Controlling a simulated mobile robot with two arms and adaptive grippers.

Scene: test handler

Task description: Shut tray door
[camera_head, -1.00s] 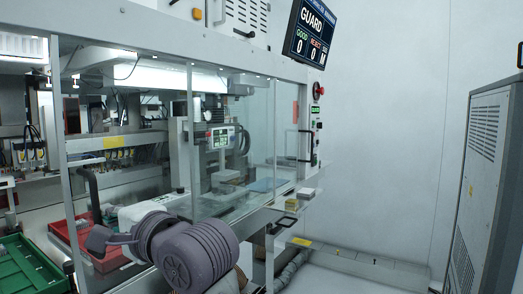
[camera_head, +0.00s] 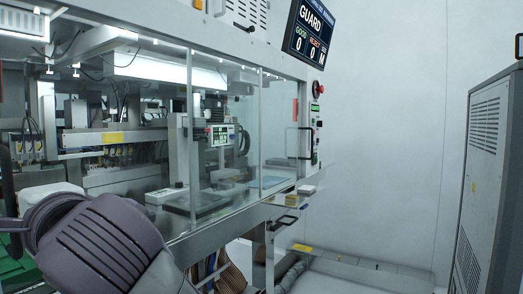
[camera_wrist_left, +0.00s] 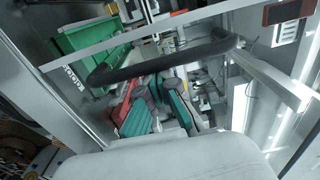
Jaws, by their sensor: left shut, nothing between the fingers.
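The tray door is a clear sliding panel with a pale frame (camera_wrist_left: 270,80) and a dark curved handle (camera_wrist_left: 150,66), seen large in the left wrist view. In the head view a dark handle (camera_head: 8,180) shows at the left edge, partly cut off. My left gripper (camera_wrist_left: 165,85) has grey and teal fingers, shut and empty, close beside the handle. I cannot tell whether they touch it. My right gripper is in neither view.
A green tray (camera_wrist_left: 92,40) and a red tray (camera_wrist_left: 132,112) show in the left wrist view. Fixed glass panels and a grey rail (camera_head: 225,232) run along the machine. A grey cabinet (camera_head: 490,180) stands at right.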

